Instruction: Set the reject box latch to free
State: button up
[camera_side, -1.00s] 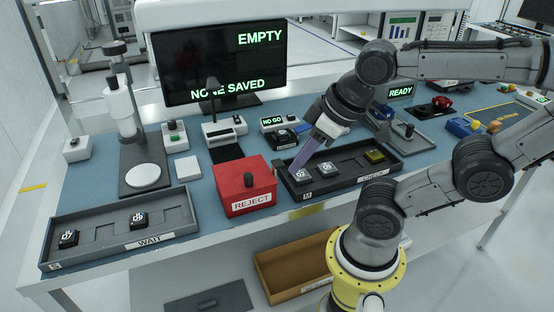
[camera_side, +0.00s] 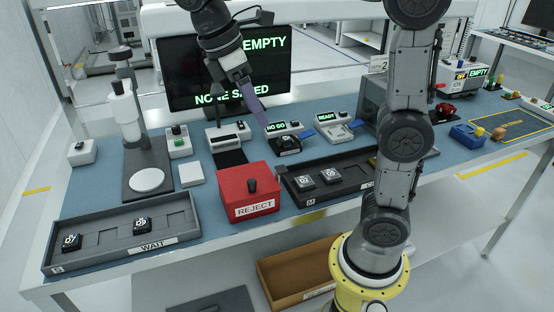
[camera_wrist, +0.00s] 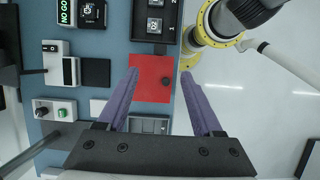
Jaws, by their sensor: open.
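The red reject box (camera_side: 247,198) sits at the front middle of the bench, marked REJECT. I cannot read the latch's setting. My gripper (camera_side: 264,120) is open and empty, raised above the bench. In the wrist view its two purple fingers (camera_wrist: 160,75) are spread wide, apart from the knob.
The CHECK tray (camera_side: 350,190) with small dark blocks adjoins the box on the right. The WAIT tray (camera_side: 110,256) holds two blocks at left. A NO GO unit (camera_side: 282,127) and a monitor (camera_side: 185,75) stand behind. A white pad (camera_side: 191,174) is left of the box.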

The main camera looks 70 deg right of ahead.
aim_at(282, 168)
jog(key=x, duration=1.4)
jog(key=shift+a+f, duration=0.1)
jog(key=shift+f, duration=0.25)
jog(key=shift+c, duration=0.3)
grip_shut()
